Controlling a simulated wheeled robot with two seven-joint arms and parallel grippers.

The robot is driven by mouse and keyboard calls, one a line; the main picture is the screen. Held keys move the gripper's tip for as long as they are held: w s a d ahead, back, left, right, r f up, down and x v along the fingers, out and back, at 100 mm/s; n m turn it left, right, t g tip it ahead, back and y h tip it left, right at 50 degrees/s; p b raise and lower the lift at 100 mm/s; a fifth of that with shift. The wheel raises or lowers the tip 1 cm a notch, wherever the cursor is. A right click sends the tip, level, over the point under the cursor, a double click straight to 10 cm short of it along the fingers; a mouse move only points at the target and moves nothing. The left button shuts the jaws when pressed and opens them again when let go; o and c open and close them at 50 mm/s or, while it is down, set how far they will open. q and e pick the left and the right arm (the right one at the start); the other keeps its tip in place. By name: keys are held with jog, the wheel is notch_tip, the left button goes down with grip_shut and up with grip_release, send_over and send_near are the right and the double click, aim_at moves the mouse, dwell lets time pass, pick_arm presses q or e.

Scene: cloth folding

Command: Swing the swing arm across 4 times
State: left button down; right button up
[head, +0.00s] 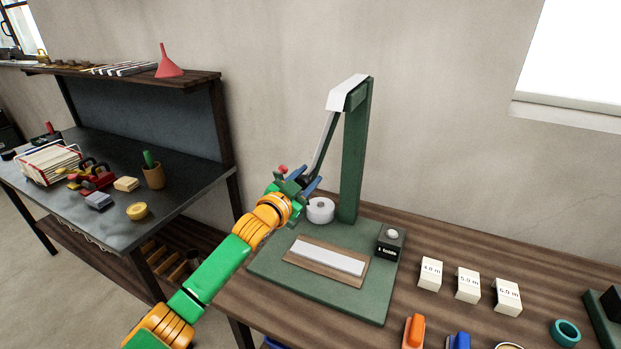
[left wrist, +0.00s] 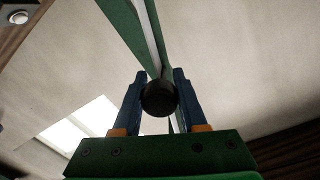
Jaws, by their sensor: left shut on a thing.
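The swing arm (head: 325,146) is a thin grey bar hanging from a white-capped head on a green post (head: 355,165). It slants down to the left in the head view. My left gripper (head: 310,186) is at its lower end. In the left wrist view, the blue fingers of my left gripper (left wrist: 160,100) stand on both sides of a round black knob (left wrist: 159,99) at the bar's end, and the gripper is shut on it. The post stands on a green base (head: 350,301). My right gripper is not in view.
Several white labelled blocks (head: 467,285) stand to the right. A dark workbench (head: 190,181) with tools stands at the left.

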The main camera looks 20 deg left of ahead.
pick_arm(q)
jog(key=shift+r, duration=0.1)
jog(key=c, duration=0.8)
grip_release()
jog(key=o, duration=0.3)
jog(key=shift+a, duration=0.15)
jog(key=shift+s, duration=0.1)
jog(key=shift+s, duration=0.35)
jog(key=shift+s+a+b, duration=0.15)
jog(key=shift+s+b, duration=0.25)
jog(key=shift+s, duration=1.15)
jog(key=shift+s+a+b, duration=0.1)
jog(key=shift+s+b, duration=0.3)
jog(key=shift+s, duration=1.15)
